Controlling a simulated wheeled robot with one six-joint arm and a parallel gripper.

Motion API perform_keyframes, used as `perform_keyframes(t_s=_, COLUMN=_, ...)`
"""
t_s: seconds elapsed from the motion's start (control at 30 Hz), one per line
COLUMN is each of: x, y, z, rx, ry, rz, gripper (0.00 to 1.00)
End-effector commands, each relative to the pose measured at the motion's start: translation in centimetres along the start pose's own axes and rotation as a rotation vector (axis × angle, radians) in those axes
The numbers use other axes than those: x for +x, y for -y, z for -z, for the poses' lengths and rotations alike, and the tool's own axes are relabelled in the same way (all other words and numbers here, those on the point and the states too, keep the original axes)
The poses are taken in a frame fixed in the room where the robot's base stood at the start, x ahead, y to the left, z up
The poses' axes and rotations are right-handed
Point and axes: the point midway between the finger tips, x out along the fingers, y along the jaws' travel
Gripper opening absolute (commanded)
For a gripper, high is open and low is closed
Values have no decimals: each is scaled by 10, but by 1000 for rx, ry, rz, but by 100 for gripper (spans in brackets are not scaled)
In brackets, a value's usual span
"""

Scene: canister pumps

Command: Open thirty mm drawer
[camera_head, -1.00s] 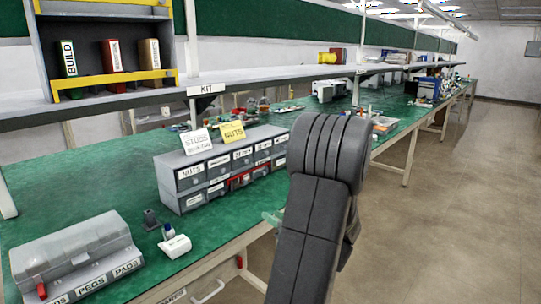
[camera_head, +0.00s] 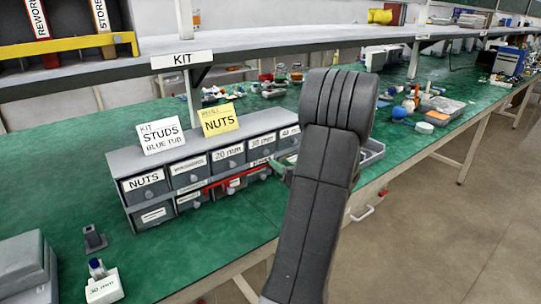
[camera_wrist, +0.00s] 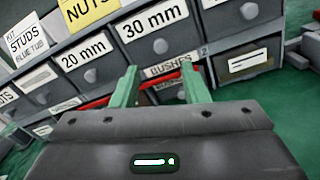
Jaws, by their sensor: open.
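The grey drawer cabinet (camera_head: 122,160) stands on the green bench. Its 30 mm drawer (camera_head: 262,143) is in the upper row, right of the 20 mm drawer (camera_head: 229,154), and looks shut. My gripper (camera_wrist: 159,69) is open and empty. Its two green fingers point at the cabinet just below that knob, with the lower drawer labelled BUSHES between them. Contact cannot be told. My arm hides the cabinet's right end in the head view.
A red bar (camera_head: 237,179) runs along the lower drawers. A lower drawer front (camera_wrist: 246,62) at the right appears to stand out. Cards rest on the cabinet top, including a yellow NUTS card (camera_head: 219,119).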

Motion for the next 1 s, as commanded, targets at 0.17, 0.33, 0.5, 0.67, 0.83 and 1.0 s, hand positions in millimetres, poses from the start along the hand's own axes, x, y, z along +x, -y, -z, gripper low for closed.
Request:
perform_keyframes(t_s=0.17, x=37, y=-1, z=0, rx=-1, ry=-1, rz=-3, gripper=41)
perform_keyframes(t_s=0.33, x=60, y=0, z=0, rx=-1, ry=-1, rz=-2, gripper=41)
perform_keyframes(t_s=0.5, x=69, y=0, z=0, rx=-1, ry=0, rz=1, gripper=41)
perform_keyframes(t_s=0.67, x=70, y=0, z=0, rx=0, ry=1, rz=1, gripper=41)
perform_keyframes(t_s=0.83, x=70, y=0, z=0, rx=0, ry=0, rz=1, gripper=29)
perform_keyframes(t_s=1.0, x=70, y=0, z=0, rx=0, ry=0, rz=1, gripper=0)
